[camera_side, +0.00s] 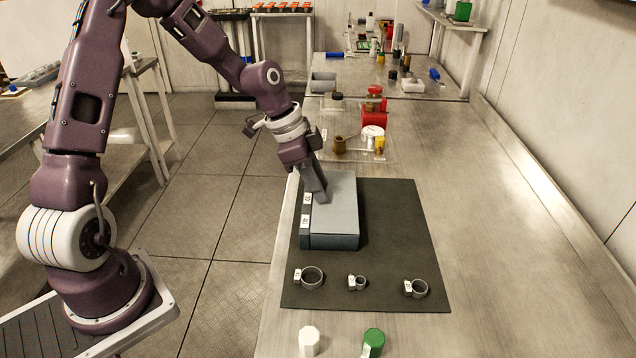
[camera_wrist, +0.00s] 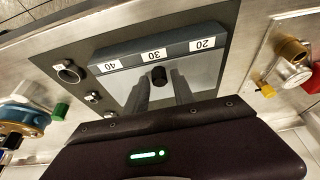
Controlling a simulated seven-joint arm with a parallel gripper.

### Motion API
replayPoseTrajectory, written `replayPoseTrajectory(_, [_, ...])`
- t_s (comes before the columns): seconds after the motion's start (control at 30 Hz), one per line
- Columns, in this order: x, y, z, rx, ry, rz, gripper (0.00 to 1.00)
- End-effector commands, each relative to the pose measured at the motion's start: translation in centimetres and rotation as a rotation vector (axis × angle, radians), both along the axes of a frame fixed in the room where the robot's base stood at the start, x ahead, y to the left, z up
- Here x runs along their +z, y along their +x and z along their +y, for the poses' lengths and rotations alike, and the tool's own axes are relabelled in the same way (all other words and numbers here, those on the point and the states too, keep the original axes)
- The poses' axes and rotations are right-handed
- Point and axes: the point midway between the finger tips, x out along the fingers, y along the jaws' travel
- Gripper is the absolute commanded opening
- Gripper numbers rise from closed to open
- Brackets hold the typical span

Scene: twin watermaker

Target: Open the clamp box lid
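The grey-blue clamp box (camera_side: 331,241) lies on a dark mat (camera_side: 400,230), and its flat lid (camera_side: 343,205) looks closed. In the wrist view the box's front (camera_wrist: 152,53) carries labels 40, 30 and 20. A small black knob (camera_wrist: 159,75) stands on the lid near the label 30. My gripper (camera_side: 319,196) is over the box, pointing down at the lid's label side. In the wrist view my gripper (camera_wrist: 161,84) has its two fingers apart, with the knob between or just beyond the tips. I cannot tell whether they touch it.
Three ring clamps, (camera_side: 312,278), (camera_side: 357,283) and (camera_side: 416,288), stand on the mat in front of the box. A white cap (camera_side: 309,341) and a green cap (camera_side: 373,342) are at the near bench edge. Jars and a red container (camera_side: 374,113) stand behind. The bench's right side is clear.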

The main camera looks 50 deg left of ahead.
Motion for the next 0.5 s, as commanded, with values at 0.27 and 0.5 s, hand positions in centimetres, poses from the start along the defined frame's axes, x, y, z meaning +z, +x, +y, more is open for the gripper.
replayPoseTrajectory(0.27, [0.03, -0.01, 0.01, 0.000, 0.000, 0.000, 0.00])
replayPoseTrajectory(0.5, [0.04, 0.00, 0.02, 0.000, 0.000, 0.000, 0.00])
